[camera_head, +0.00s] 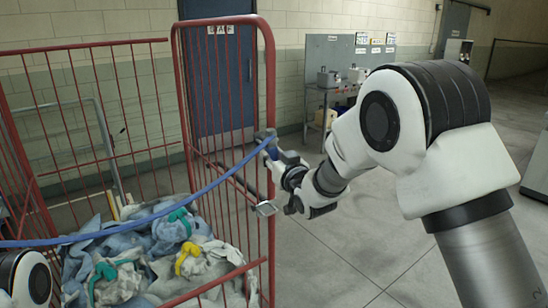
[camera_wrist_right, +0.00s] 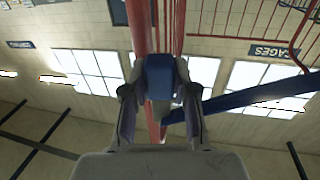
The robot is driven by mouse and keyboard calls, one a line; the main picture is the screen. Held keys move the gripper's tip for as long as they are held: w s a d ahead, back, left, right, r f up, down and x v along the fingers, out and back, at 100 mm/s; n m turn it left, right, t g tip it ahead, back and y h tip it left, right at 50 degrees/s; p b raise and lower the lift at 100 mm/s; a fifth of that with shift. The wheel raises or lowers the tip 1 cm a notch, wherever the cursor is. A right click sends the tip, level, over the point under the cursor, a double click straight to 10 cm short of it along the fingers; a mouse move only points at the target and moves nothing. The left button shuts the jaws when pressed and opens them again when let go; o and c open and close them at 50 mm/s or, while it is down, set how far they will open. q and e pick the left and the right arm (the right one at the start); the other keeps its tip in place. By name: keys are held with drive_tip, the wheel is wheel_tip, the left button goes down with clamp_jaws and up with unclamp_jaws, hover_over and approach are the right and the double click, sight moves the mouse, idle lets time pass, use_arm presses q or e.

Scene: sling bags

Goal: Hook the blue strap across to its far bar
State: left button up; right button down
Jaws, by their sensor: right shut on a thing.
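The blue strap (camera_head: 198,193) runs taut from the left edge of the head view, across the front of the red cage, up to my right gripper (camera_head: 269,143). My right gripper is shut on the strap's blue end piece (camera_wrist_right: 159,76), and the strap (camera_wrist_right: 250,100) trails off to the right in the wrist view. This end is beside the cage's right-hand red post (camera_head: 270,95); red bars (camera_wrist_right: 141,30) show just behind it in the wrist view. I cannot tell whether the end touches the post. My left gripper is out of view.
The red cage (camera_head: 100,42) holds a heap of cloth bags (camera_head: 135,240) with green and yellow straps. A blue door (camera_head: 222,85) and a bench with machines (camera_head: 335,90) stand behind. The floor (camera_head: 345,235) right of the cage is clear.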

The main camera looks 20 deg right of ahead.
drive_tip(key=shift+f, duration=0.1)
drive_tip(key=shift+f+b, duration=0.95)
drive_tip(key=shift+f, duration=0.05)
drive_tip(key=shift+c, duration=2.1)
unclamp_jaws()
drive_tip(key=s+d+b, duration=0.2)
drive_tip(key=s, duration=0.4)
drive_tip(key=shift+s+d, duration=0.2)
drive_tip(key=shift+s, duration=0.15)
